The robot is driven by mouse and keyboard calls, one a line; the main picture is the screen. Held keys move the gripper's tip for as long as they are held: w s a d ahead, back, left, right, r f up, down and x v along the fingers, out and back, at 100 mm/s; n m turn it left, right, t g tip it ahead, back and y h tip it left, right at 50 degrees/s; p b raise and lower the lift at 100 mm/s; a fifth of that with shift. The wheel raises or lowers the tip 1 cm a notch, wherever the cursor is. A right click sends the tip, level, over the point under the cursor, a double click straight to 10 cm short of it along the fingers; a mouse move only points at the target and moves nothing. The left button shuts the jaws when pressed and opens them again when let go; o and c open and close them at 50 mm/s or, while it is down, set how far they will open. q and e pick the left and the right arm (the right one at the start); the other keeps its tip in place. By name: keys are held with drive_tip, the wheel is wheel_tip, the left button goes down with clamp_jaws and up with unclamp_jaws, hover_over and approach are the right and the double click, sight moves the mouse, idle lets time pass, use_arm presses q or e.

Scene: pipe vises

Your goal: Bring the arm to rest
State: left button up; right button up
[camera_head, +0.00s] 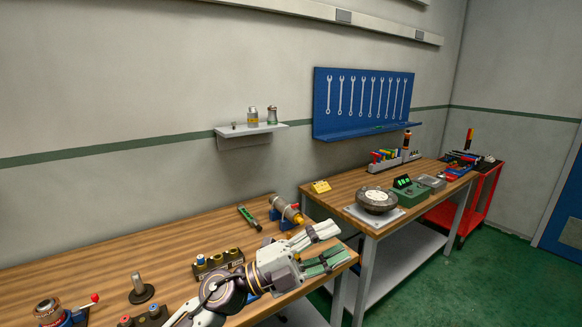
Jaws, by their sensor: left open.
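My left arm comes in from the bottom, and my left gripper (326,247) is open and empty. It is over the right end of the near wooden bench (100,262), with its fingers pointing right toward the gap before the second bench. A pipe-like cylinder (286,208) with a brass end lies in a blue holder at the back of the near bench, just behind the gripper and apart from it as far as I can see. A vise-like device (48,310) with a red-tipped handle stands at the bottom left. My right gripper is not in view.
A green tool (248,217), a dark block with round sockets (217,262) and a post on a round base (140,289) stand on the near bench. A red cart (481,200) stands beyond.

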use_arm(q)
drive_tip(key=w+a+f+n+t+y, duration=0.1)
drive_tip(key=w+a+n+t+y, duration=0.3)
drive_tip(key=a+n+t+y, duration=0.45)
drive_tip(key=w+a+f+n+t+y, duration=0.2)
drive_tip(key=w+a+n+t+y, duration=0.35)
drive_tip(key=n, duration=0.55)
drive_tip(key=s+a+f+n+g+y, duration=0.1)
drive_tip(key=a+f+n+g+y, duration=0.1)
drive_tip(key=a+f+n+y, duration=0.35)
drive_tip(key=s+a+f+n+g+y, duration=0.25)
drive_tip(key=a+f, duration=0.35)
drive_tip(key=f, duration=0.5)
drive_tip(key=s+a+f+n+g, duration=0.15)
drive_tip(key=s+f+g, duration=0.35)
drive_tip(key=s+f, duration=0.5)
drive_tip(key=s+a+f+g, duration=0.3)
drive_tip(key=s+f+g, duration=0.4)
drive_tip(key=s, duration=0.4)
wheel_tip(320, 180, down, 34)
drive_tip(key=s, duration=0.2)
drive_tip(key=s+a+f, duration=0.3)
drive_tip(key=s+f, duration=0.7)
drive_tip(key=s, duration=0.1)
drive_tip(key=s+a+f+g, duration=0.1)
drive_tip(key=s+a+f, duration=0.2)
drive_tip(key=s+f, duration=0.7)
drive_tip(key=shift+s+a+m, duration=0.15)
drive_tip(key=shift+s+m, duration=0.15)
drive_tip(key=shift+s, duration=0.25)
